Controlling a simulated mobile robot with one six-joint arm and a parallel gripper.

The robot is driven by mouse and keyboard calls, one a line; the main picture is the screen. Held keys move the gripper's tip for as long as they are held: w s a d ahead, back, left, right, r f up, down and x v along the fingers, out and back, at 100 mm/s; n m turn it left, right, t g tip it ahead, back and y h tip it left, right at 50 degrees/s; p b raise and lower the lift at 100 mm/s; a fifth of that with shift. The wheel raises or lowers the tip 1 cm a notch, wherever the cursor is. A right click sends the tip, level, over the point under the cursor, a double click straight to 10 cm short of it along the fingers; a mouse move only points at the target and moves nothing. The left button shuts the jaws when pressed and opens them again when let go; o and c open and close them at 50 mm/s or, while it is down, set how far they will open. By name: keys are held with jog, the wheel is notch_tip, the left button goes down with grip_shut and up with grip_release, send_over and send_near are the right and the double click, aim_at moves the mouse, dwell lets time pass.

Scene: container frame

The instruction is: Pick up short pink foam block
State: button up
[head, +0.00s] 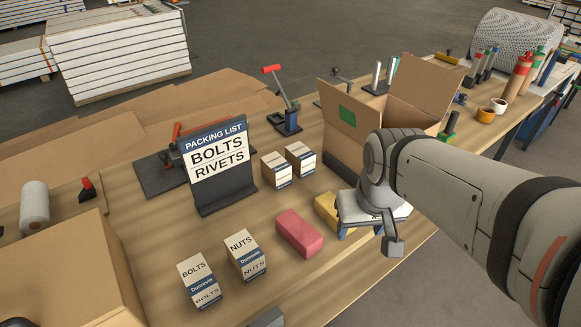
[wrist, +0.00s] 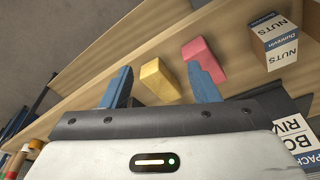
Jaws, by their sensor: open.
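The short pink foam block (head: 299,233) lies flat on the wooden table, in front of the packing list sign. It also shows in the wrist view (wrist: 204,60), at the tip of the right finger, which covers part of its near edge. A yellow block (head: 326,209) lies beside it to the right, partly hidden by my gripper in the head view. In the wrist view the yellow block (wrist: 160,82) appears between the two blue fingers. My gripper (head: 359,232) is open and empty, to the right of the pink block; it shows in the wrist view (wrist: 160,70) too.
A nuts box (head: 245,255) and a bolts box (head: 199,280) stand left of the pink block. Two small boxes (head: 288,166) stand behind it. The packing list sign (head: 218,165) stands at the back left. An open carton (head: 345,140) is behind my arm.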

jog(key=o, duration=0.4)
jog(key=w+a+f+n, duration=0.1)
jog(key=w, duration=0.1)
jog(key=w+a+f+n, duration=0.1)
jog(key=w, duration=0.1)
jog(key=w+a+f+n+g, duration=0.1)
jog(key=w+a, duration=0.1)
jog(key=shift+w+f+b, duration=0.2)
jog(key=shift+b, duration=0.2)
jog(key=n+g, duration=0.1)
jog(key=n, duration=0.3)
send_over(299, 228)
jog(key=f, duration=0.4)
jog(key=shift+s+d+f+b, duration=0.1)
jog(key=shift+s+d+b, duration=0.2)
jog(key=shift+w+a+f, duration=0.15)
jog(key=shift+a+f, duration=0.1)
jog(key=shift+f, duration=0.05)
jog(key=shift+w+a+f, duration=0.1)
jog(key=shift+f, duration=1.85)
jog(key=shift+w+f, duration=0.1)
jog(key=shift+f, duration=1.8)
